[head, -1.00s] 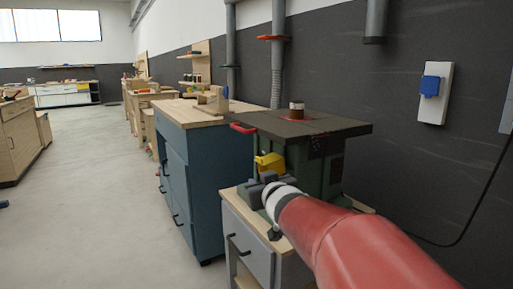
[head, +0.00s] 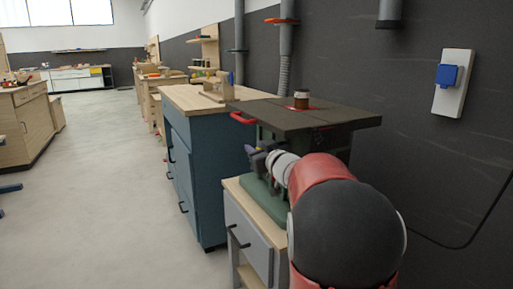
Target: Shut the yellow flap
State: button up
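The green machine (head: 262,192) stands on a small grey cabinet with a wooden top. It has a wide dark table top (head: 330,120). The yellow flap was on the machine's front, under the table top, in the earlier view; now my gripper and arm cover that place and I cannot make the flap out. My gripper (head: 254,158) is in front of the machine, below the table top and above the green base. It is small and seen from behind and the side, so its finger opening and any contact with the flap cannot be told.
A red handle (head: 242,118) juts from the table top's left edge. A blue cabinet (head: 206,170) with a wooden top stands close behind on the left. A blue wall socket (head: 448,76) is at the right. The floor at left is open.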

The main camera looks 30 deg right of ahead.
jog(key=shift+w, duration=0.25)
grip_shut()
dwell(0.3)
